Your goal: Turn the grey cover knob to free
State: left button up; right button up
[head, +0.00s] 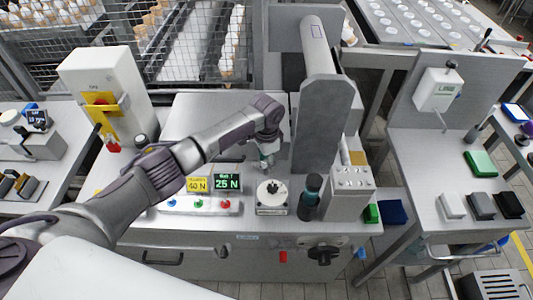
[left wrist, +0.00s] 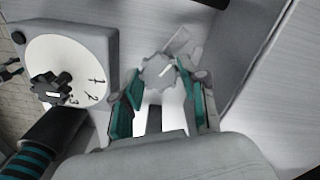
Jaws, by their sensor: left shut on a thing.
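The grey cover knob (left wrist: 158,72) is a lobed grey knob with a short white mark, seen in the left wrist view. The mark is slanted. My left gripper (left wrist: 161,76) has its teal-padded fingers on either side of the knob and is shut on it. In the head view my left gripper (head: 267,162) points down at the steel bench top, behind the white dial; the knob cannot be made out there.
A white numbered dial (head: 271,203) with a black knob stands close in front of the gripper. A dark bottle-like handle (head: 309,197) is beside it. A tall grey column (head: 322,125) rises to the right.

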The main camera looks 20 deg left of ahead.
pick_arm(q)
jog(key=n+p, duration=0.2)
jog(key=n, duration=0.1)
jog(key=shift+r, duration=0.15)
jog(key=shift+n+p, duration=0.95)
jog(key=shift+n, duration=0.35)
jog(key=o, duration=1.1)
jog(key=shift+o, duration=0.2)
notch_tip(320, 180, up, 12)
jog(key=shift+f, duration=0.2)
